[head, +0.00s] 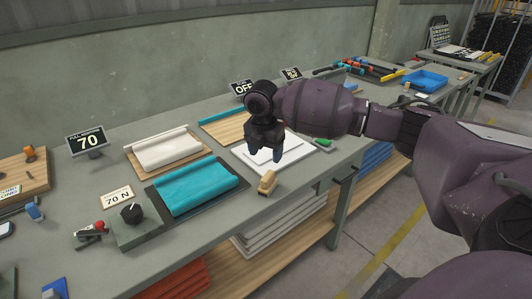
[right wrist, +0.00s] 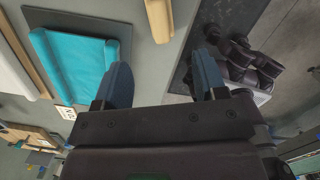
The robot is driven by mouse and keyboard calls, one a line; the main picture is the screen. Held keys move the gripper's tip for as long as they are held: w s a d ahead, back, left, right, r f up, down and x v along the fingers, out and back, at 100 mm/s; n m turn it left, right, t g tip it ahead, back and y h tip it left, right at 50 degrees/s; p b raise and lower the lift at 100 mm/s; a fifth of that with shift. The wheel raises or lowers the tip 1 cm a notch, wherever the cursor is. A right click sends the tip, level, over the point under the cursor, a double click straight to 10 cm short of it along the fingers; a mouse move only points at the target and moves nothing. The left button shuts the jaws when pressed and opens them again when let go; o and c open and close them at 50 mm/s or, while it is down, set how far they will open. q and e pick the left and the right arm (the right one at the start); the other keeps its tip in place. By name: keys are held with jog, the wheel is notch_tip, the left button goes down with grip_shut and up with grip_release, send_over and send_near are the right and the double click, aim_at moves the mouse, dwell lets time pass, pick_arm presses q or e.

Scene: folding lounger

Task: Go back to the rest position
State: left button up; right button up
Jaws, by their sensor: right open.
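My right gripper (head: 265,152) is over the workbench, just above a white flat pad (head: 284,155), with its fingers pointing down. In the right wrist view its two blue fingertips (right wrist: 162,80) are spread apart with nothing between them. A small wooden block or brush (head: 267,183) lies on the bench just in front of the gripper; it also shows in the right wrist view (right wrist: 158,18). A folded turquoise cloth (head: 196,187) lies on a dark mat to the left. My left gripper is not in either view.
A blue tray (head: 425,80) and tools lie at the right. The aisle floor (head: 375,245) in front of the bench looks clear.

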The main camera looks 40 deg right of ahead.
jog(key=shift+w+a+m+t, duration=0.15)
jog(key=shift+w+m+t, duration=0.25)
jog(key=shift+m, duration=0.4)
jog(key=w+a+r+m+t+y, duration=0.35)
jog(key=w+a+m+t, duration=0.3)
jog(key=a+t, duration=0.35)
jog(key=s+a+f+m+t, duration=0.1)
jog(key=s+f+m, duration=0.1)
jog(key=s+f, duration=0.2)
jog(key=s+a+f+m+t+y, duration=0.1)
jog(key=s+a+f+m, duration=0.1)
jog(key=s+f+m, duration=0.1)
jog(key=s+a+f+m+t+y, duration=0.1)
jog(key=s+f+m, duration=0.1)
jog(key=s+f, duration=0.3)
jog(key=shift+s+a+f+m+y, duration=0.2)
jog(key=shift+a+f+m+y, duration=0.05)
jog(key=shift+a+f+m, duration=0.1)
jog(key=s+d+f+m+g+h, duration=0.1)
jog(key=s+d+f+m+h, duration=0.1)
jog(key=s+f, duration=0.6)
jog(key=s+d+f+m+g+h, duration=0.2)
jog(key=s+f, duration=0.6)
jog(key=s, duration=0.8)
jog(key=d+m+h, duration=0.1)
jog(key=m, duration=0.1)
jog(key=shift+s+d+f+m, duration=0.25)
jog(key=shift+s+d+m, duration=0.05)
jog(key=shift+s+d, duration=0.05)
